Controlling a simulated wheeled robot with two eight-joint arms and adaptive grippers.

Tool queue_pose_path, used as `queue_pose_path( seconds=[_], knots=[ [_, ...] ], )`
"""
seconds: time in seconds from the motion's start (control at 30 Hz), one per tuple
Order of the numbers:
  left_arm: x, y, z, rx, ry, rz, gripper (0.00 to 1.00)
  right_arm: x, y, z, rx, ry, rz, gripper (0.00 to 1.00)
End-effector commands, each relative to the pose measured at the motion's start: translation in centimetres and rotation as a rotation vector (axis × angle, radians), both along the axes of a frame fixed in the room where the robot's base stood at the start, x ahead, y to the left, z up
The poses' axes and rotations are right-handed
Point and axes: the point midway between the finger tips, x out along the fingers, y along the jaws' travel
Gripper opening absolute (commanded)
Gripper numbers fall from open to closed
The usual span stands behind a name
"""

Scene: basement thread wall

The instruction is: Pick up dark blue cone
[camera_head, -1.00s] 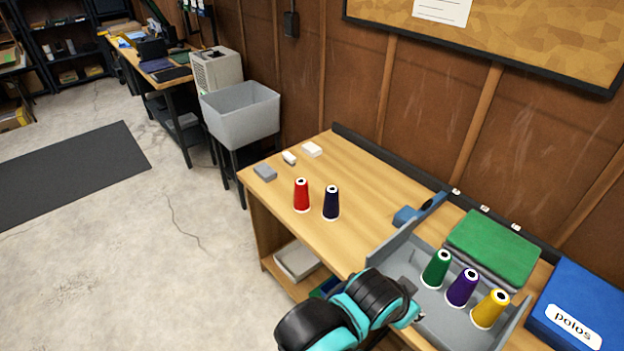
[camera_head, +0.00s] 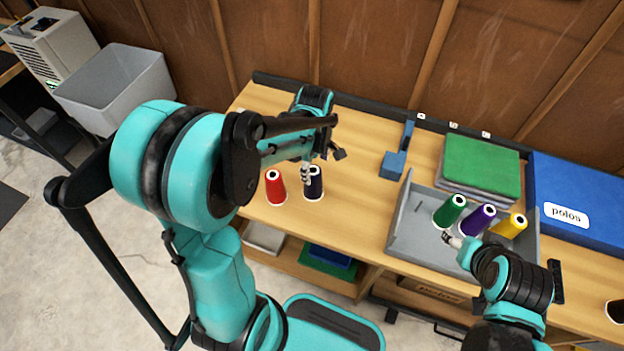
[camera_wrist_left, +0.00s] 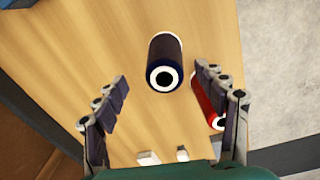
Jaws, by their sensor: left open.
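The dark blue cone (camera_head: 314,189) stands upright on the wooden workbench, just right of the red cone (camera_head: 274,188). My left gripper (camera_head: 307,173) is above and beside the dark blue cone, partly covering its top in the head view. In the left wrist view, the dark blue cone (camera_wrist_left: 165,50) lies between and beyond the spread fingers of my left gripper (camera_wrist_left: 160,80), with nothing held. The red cone (camera_wrist_left: 206,95) is partly behind the right-hand finger there. My right gripper (camera_head: 450,239) is at the grey tray's front edge; its jaw opening is unclear.
The grey tray (camera_head: 408,215) holds green (camera_head: 449,211), purple (camera_head: 477,219) and yellow (camera_head: 510,226) cones. Green folded cloth (camera_head: 482,166) and a blue polos box (camera_head: 575,190) are at the back right. Another dark cone (camera_head: 615,311) is at the right edge.

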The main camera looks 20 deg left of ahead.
Motion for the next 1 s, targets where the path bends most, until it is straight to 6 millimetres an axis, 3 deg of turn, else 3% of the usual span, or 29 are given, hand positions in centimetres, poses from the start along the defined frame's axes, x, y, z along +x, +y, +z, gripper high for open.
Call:
queue_pose_path(
  seconds=[0.2,0.53,0.8,1.0],
  knots=[
    [0.6,0.4,-2.0,-0.006,0.043,0.113,0.71,0.0,0.0,0.0,0.000,0.000,0.000,0.60],
    [0.3,0.6,-5.4,-0.006,0.044,0.118,0.71,0.0,0.0,-1.6,0.000,0.000,0.000,0.60],
    [-0.1,0.9,-9.3,-0.006,0.043,0.116,0.71,0.0,0.0,-3.5,0.000,0.000,0.000,0.60],
    [-0.1,0.9,-9.3,-0.006,0.043,0.115,0.71,0.0,0.0,-3.3,0.000,0.000,0.000,0.60]
  ],
)
